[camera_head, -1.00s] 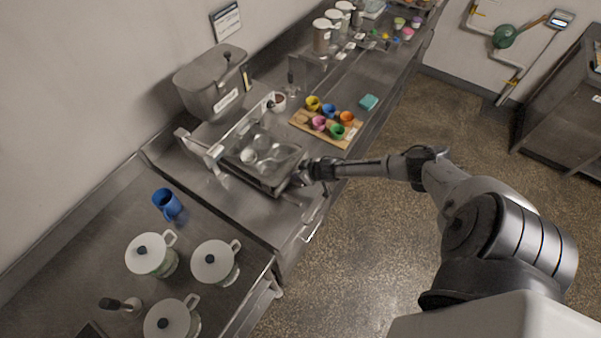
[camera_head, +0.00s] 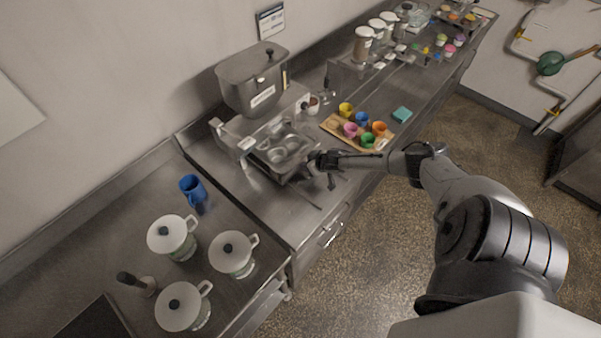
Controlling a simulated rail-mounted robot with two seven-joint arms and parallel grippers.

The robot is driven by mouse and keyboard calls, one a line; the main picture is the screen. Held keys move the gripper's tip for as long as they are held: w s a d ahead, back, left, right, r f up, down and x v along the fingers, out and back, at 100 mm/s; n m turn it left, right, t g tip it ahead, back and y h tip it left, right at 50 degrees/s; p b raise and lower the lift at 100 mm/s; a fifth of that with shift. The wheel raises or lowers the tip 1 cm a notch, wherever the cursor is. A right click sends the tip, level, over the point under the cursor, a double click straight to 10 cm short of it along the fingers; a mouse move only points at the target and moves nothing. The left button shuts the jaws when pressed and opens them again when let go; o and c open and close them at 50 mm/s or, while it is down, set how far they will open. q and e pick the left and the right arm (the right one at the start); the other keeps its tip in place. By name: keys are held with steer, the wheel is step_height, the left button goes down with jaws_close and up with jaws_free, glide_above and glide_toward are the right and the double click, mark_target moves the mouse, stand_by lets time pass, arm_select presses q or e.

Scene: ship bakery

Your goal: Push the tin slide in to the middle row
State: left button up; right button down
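The tin slide (camera_head: 271,165) is a grey metal tray holding several round tins. It sits on the steel counter in a low metal frame, in front of and below a grey hopper (camera_head: 252,82). My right gripper (camera_head: 318,172) is at the slide's right end, close to its front corner. I cannot tell if it touches the slide. Its dark fingers are small and partly merged with the slide's edge, so their opening is unclear. The row marks are too small to read. My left gripper is not in view.
A wooden board (camera_head: 331,127) with several coloured cups lies just behind my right gripper. A teal block (camera_head: 401,115) is beyond it. The floor at right is open.

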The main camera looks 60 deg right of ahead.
steer(key=shift+w, duration=0.25)
steer(key=c, duration=0.8)
jaws_free()
steer(key=shift+s, duration=0.1)
steer(key=shift+s+a+r+p, duration=0.1)
steer(key=shift+s+r+p, duration=0.2)
steer(key=shift+s+r, duration=0.1)
steer(key=p+v, duration=0.3)
steer(key=v, duration=0.9)
steer(key=shift+s+r, duration=0.15)
steer(key=shift+r, duration=0.15)
